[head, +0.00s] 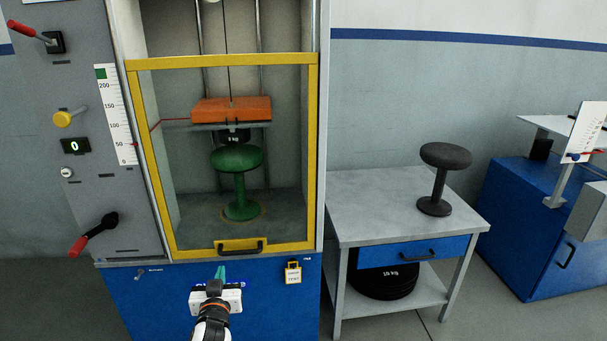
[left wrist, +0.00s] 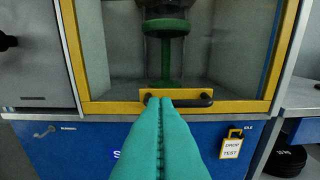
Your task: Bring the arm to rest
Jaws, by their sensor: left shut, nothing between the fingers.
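My left gripper (head: 221,272) is in front of the test machine, just below the handle (head: 240,248) of its yellow-framed door. In the left wrist view its teal fingers (left wrist: 166,104) are closed together with nothing between them, and their tips overlap the handle in the picture. I cannot tell whether they touch it. The yellow-framed door (head: 222,61) is down over the chamber. Inside, a green stool (head: 238,160) stands upright beneath an orange weight block (head: 231,109). My right gripper is not in view.
A grey table (head: 370,208) to the right bears a black stool (head: 440,178), with black weight discs (head: 383,282) on its lower shelf. Red-handled levers (head: 88,238), a yellow knob (head: 63,119) and a display reading 0 (head: 75,146) are on the left panel. A blue cabinet (head: 520,220) stands far right.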

